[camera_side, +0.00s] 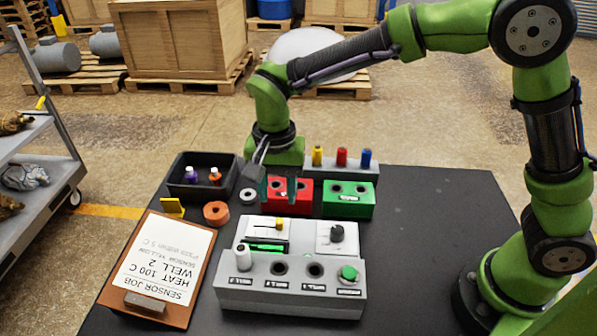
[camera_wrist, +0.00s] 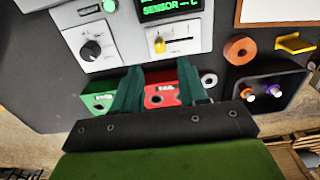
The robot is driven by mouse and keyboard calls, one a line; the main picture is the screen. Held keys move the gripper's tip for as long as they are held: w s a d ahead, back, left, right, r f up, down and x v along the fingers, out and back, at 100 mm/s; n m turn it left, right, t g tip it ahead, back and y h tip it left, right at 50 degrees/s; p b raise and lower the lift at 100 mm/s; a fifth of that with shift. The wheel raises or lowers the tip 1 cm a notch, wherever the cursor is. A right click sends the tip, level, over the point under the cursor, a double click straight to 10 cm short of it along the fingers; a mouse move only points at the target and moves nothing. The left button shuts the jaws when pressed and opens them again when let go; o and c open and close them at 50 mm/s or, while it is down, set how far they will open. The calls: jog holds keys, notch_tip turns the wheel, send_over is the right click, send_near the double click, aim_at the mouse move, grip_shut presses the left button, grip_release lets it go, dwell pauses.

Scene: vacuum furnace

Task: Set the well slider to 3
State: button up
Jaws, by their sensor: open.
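The well slider is a small yellow knob (camera_side: 281,222) on a slot in the white panel of the grey furnace unit (camera_side: 290,295). In the wrist view the yellow slider knob (camera_wrist: 159,44) sits near the left end of its slot, just below the green display. My gripper (camera_side: 277,188) is open and points down over the red block, behind the slider. In the wrist view its two green fingers (camera_wrist: 158,70) stand apart with nothing between them, and the slider knob lies just beyond the tips. The slider's scale marks are too small to read.
A black dial (camera_wrist: 91,49) and a green button (camera_side: 348,273) are on the unit. A white-topped cylinder (camera_side: 243,257) stands at its left well. Red (camera_side: 300,208) and green (camera_side: 347,205) blocks lie behind it. A clipboard (camera_side: 118,288) reads "HEAT 100 C WELL 2". The table's right is clear.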

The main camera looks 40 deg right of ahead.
aim_at(279, 220)
notch_tip(279, 220, down, 7)
jog(key=shift+f, duration=0.2)
grip_shut()
dwell(0.3)
